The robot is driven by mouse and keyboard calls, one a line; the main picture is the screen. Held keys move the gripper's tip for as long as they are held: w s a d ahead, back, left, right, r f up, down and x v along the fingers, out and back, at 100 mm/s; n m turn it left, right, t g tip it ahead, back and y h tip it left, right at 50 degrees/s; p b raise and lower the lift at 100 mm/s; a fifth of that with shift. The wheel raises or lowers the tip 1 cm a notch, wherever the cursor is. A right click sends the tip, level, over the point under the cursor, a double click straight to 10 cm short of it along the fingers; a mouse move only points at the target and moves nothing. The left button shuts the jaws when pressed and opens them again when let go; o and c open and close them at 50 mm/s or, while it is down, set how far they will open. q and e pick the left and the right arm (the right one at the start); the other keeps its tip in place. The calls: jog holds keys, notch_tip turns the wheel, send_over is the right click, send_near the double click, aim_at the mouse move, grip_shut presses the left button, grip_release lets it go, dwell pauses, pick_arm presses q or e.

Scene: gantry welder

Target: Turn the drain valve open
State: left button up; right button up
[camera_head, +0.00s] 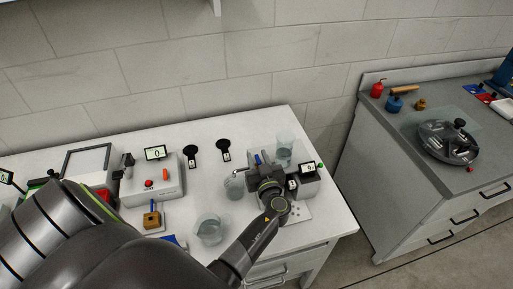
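A grey apparatus with a small blue lever (258,159) stands on the white bench (140,232); the lever may be the drain valve, but I cannot tell for sure. My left gripper (266,184) is right in front of it, over the apparatus's front. Its fingers are too small and dark to show whether they are open or touching anything. The gripper and wrist hide part of the apparatus. A clear beaker (284,150) stands at its back and another clear vessel (234,187) stands at its left. My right gripper is not in view.
A glass beaker (208,230) stands close to my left forearm. A white box with a red button (166,181) and a display stands further left. Two black stands (223,150) are at the back. A grey cabinet (395,190) stands right, across a gap.

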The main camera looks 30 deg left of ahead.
pick_arm(q)
jog(key=shift+s+r, duration=0.1)
jog(key=shift+c, duration=0.2)
grip_shut()
